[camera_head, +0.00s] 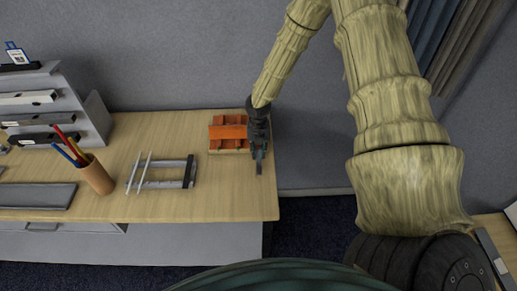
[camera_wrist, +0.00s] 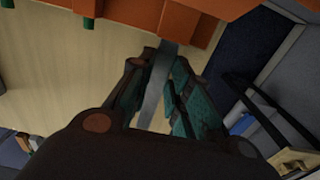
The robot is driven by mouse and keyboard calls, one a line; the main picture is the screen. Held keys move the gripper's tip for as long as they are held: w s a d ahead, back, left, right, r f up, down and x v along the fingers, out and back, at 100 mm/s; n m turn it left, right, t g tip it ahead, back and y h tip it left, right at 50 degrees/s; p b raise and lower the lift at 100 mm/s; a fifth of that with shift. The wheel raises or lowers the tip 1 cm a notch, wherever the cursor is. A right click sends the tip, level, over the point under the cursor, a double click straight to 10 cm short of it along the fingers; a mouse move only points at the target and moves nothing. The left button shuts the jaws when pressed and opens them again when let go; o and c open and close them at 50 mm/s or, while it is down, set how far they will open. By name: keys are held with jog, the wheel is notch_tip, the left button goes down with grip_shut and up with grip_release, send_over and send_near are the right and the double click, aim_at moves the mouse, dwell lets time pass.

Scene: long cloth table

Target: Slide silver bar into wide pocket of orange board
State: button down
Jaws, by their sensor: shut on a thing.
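The orange board (camera_head: 229,132) stands near the right end of the table, and its edge also fills the top of the wrist view (camera_wrist: 120,12). My gripper (camera_head: 259,152) is at the board's right side, above the table's right end. In the wrist view, my gripper (camera_wrist: 158,88) is shut on the silver bar (camera_wrist: 153,100), which lies lengthwise between the fingers. The bar's far end meets the orange edge in that view; I cannot tell whether it touches or enters it. The silver bar (camera_head: 259,168) shows below the gripper in the head view. The wide pocket cannot be made out.
A rack with silver rods (camera_head: 160,174) lies left of the board. A pencil cup (camera_head: 97,176) and a grey shelf (camera_head: 60,105) stand farther left. The wooden table (camera_head: 225,195) is clear in front of the board, and its right edge is close to my gripper.

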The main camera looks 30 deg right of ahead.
aim_at(259, 168)
jog(key=shift+s+a, duration=0.15)
jog(key=shift+s, duration=0.2)
jog(key=shift+s+a, duration=0.1)
jog(key=shift+s+a, duration=0.35)
jog(key=shift+s, duration=0.15)
jog(key=shift+s, duration=0.1)
jog(key=shift+s+a+b, duration=0.15)
jog(key=shift+s+a, duration=0.4)
jog(key=shift+s, duration=0.3)
jog(key=shift+s+a+b, duration=0.15)
jog(key=shift+s+a, duration=0.4)
jog(key=shift+s, duration=0.3)
jog(key=shift+s+a, duration=0.1)
jog(key=shift+s, duration=0.1)
jog(key=shift+w+d+p, duration=0.1)
jog(key=shift+w+d, duration=0.5)
jog(key=shift+w, duration=0.35)
jog(key=shift+w+d+p, duration=0.1)
jog(key=shift+w+d, duration=0.5)
jog(key=shift+w, duration=0.4)
jog(key=shift+w+d+p, duration=0.1)
jog(key=shift+w+d, duration=0.5)
jog(key=shift+w, duration=0.35)
dwell(2.2)
